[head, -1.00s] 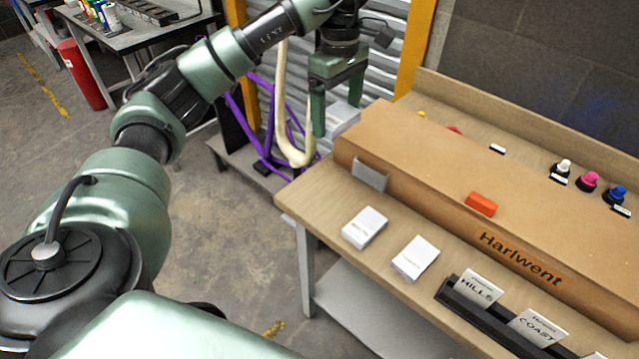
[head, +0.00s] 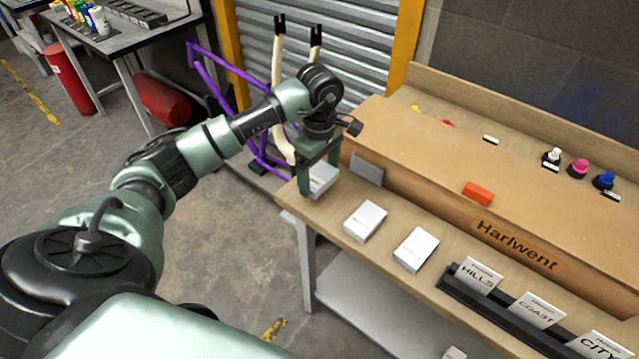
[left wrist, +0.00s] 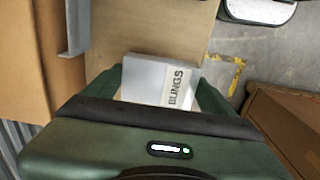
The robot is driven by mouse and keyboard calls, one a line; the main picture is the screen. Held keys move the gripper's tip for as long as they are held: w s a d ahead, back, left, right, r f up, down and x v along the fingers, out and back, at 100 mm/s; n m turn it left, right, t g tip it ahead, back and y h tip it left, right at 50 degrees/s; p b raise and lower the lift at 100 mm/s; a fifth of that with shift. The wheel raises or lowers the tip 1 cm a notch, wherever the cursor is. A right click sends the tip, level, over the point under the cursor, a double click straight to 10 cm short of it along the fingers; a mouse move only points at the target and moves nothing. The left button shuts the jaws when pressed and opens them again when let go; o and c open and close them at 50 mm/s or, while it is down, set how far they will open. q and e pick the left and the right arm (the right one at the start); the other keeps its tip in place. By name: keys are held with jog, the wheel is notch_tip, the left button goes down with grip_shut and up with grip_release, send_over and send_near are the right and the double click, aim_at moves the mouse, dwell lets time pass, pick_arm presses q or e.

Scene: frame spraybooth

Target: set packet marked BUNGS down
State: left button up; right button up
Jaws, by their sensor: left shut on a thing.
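The packet marked BUNGS (left wrist: 150,80) is a white box with its label facing up in the left wrist view. In the head view the packet (head: 322,180) is at the far left end of the wooden bench (head: 290,196). My left gripper (head: 319,190) is shut on it, with one finger at each side. The gripper also shows in the left wrist view (left wrist: 160,95). The packet is at or just above the bench top; I cannot tell whether it touches. My right gripper is not in view.
Two white packets (head: 365,221) (head: 416,249) lie along the bench front. A grey metal plate (head: 367,168) stands against the big Harlwent carton (head: 520,230). A black card rack (head: 500,308) is at the right front. A purple bike frame (head: 225,70) is behind the bench's left end.

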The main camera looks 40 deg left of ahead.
aim_at(319, 187)
pick_arm(q)
jog(key=shift+f, duration=0.3)
notch_tip(319, 187, down, 4)
jog(key=shift+r+p, duration=0.1)
jog(key=shift+p, duration=0.3)
jog(key=o, duration=0.9)
jog(key=shift+f, duration=0.25)
jog(key=o, duration=0.3)
jog(key=shift+r, duration=0.2)
notch_tip(319, 187, up, 11)
jog(key=b, duration=0.3)
jog(key=shift+r, duration=0.55)
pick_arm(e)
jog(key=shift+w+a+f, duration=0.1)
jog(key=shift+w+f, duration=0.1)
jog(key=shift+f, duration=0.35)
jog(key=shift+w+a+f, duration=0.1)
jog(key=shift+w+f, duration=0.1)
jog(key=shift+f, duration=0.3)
